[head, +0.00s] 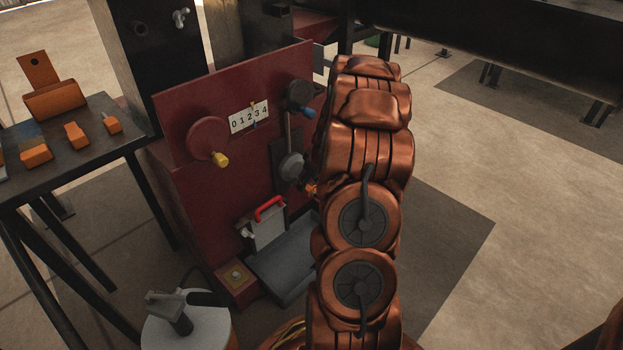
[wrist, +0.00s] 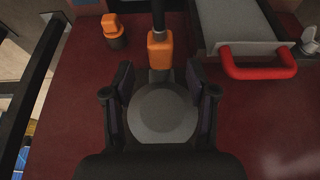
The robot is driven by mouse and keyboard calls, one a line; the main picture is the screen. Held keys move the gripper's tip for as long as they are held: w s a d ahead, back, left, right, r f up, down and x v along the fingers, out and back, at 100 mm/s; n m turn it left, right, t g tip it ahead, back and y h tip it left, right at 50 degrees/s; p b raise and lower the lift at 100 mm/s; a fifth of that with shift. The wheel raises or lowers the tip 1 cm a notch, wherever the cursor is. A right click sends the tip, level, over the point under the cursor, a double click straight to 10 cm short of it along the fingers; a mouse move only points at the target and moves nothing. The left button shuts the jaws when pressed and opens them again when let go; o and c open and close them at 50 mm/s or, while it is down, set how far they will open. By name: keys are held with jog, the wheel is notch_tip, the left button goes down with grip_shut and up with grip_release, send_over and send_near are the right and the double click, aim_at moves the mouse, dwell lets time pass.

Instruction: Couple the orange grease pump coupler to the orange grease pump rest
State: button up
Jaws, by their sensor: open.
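In the wrist view an orange block on the end of a black hose or rod (wrist: 160,48), which looks like the grease pump coupler, lies just beyond my fingertips, near the middle. A smaller orange piece on a dark round base (wrist: 114,27), possibly the orange rest, stands to its upper left on the dark red panel; the two are apart. My gripper (wrist: 160,82) is open, with one finger on each side of a grey disc (wrist: 163,115) and nothing clasped. In the head view my copper-coloured arm hides the gripper; only a small orange bit (head: 311,189) shows beside it.
The dark red press panel (head: 190,190) carries a yellow-knobbed wheel (head: 207,138) and a 0–4 scale (head: 249,117). A red handle (wrist: 258,66) on a grey plate is close on the right in the wrist view. A table with orange blocks (head: 75,136) stands left.

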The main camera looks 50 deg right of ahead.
jog(key=shift+b+x, duration=0.4)
jog(key=shift+x, duration=1.1)
jog(key=shift+c, duration=0.4)
grip_shut()
